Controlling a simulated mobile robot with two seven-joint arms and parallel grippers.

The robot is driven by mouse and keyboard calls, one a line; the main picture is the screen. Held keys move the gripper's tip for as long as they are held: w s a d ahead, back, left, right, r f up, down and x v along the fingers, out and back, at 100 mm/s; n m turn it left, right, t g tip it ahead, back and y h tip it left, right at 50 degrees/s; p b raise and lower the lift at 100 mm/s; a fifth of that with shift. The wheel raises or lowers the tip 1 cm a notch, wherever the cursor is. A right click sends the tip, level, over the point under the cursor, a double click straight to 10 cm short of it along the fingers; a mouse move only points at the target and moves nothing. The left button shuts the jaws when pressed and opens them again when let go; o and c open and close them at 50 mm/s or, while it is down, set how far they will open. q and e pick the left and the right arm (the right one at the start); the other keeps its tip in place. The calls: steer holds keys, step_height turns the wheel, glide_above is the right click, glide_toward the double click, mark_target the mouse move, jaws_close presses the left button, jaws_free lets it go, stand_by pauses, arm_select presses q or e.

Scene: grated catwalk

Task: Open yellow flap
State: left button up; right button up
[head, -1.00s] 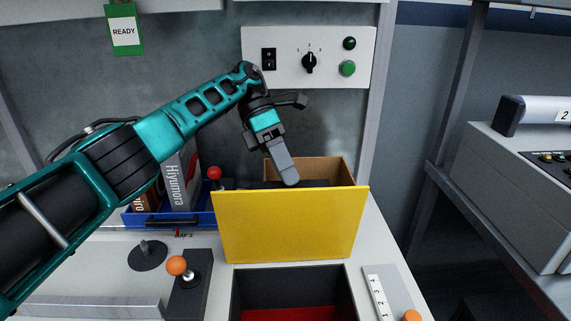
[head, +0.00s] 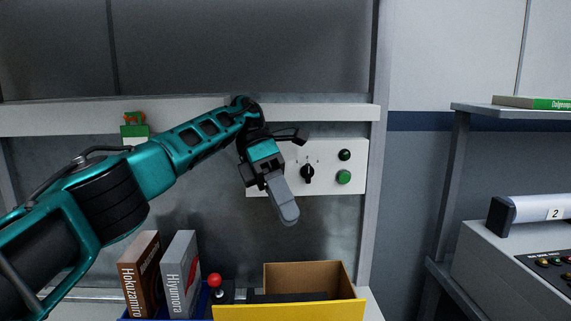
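The yellow flap (head: 290,312) shows only as a strip of its upper part at the bottom edge of the head view. It stands upright in front of an open brown cardboard box (head: 310,275); its lower part is cut off by the frame. My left gripper (head: 287,212) hangs above the flap and box, fingers pointing down, clear of both. I see its grey fingers from the side, and cannot tell whether there is a gap between them. No object shows in it. My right gripper is not in view.
Two upright boxes, brown (head: 141,277) and grey (head: 181,275), stand in a blue bin (head: 204,300) at lower left. A red-knobbed lever (head: 215,281) is beside the cardboard box. A white switch panel (head: 325,165) is on the wall behind my gripper. A grey console (head: 500,270) is at right.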

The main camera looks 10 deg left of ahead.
arm_select(q)
steer(key=shift+r, duration=1.8)
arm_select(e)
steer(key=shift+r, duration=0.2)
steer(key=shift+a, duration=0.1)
